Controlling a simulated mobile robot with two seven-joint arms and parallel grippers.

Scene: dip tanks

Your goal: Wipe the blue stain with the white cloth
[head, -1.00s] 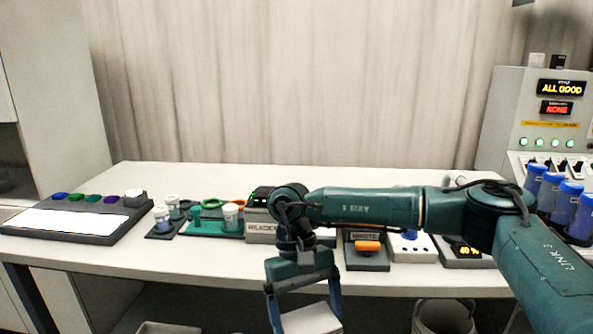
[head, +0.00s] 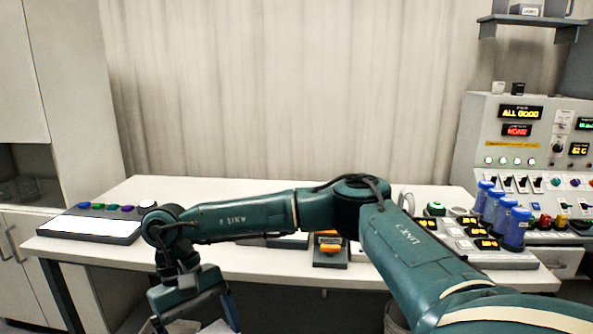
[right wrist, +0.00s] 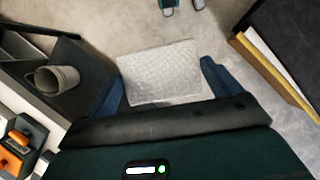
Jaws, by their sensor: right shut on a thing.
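The white cloth (right wrist: 160,72) shows in the right wrist view as a pale, textured, roughly square piece between the two blue fingers. My right gripper (right wrist: 160,88) is shut on it. In the head view my right gripper (head: 194,317) hangs low in front of the table's front edge. Only part of the cloth shows there, at the bottom edge of the picture. I see no blue stain in either view. My left gripper is in neither view.
A white table (head: 285,268) stands ahead; my right arm hides much of it. A dark tray with a white panel (head: 90,229) is at its left end. Blue cylinders (head: 515,229) and a control panel (head: 480,140) are right. A grey bin (right wrist: 57,79) stands below.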

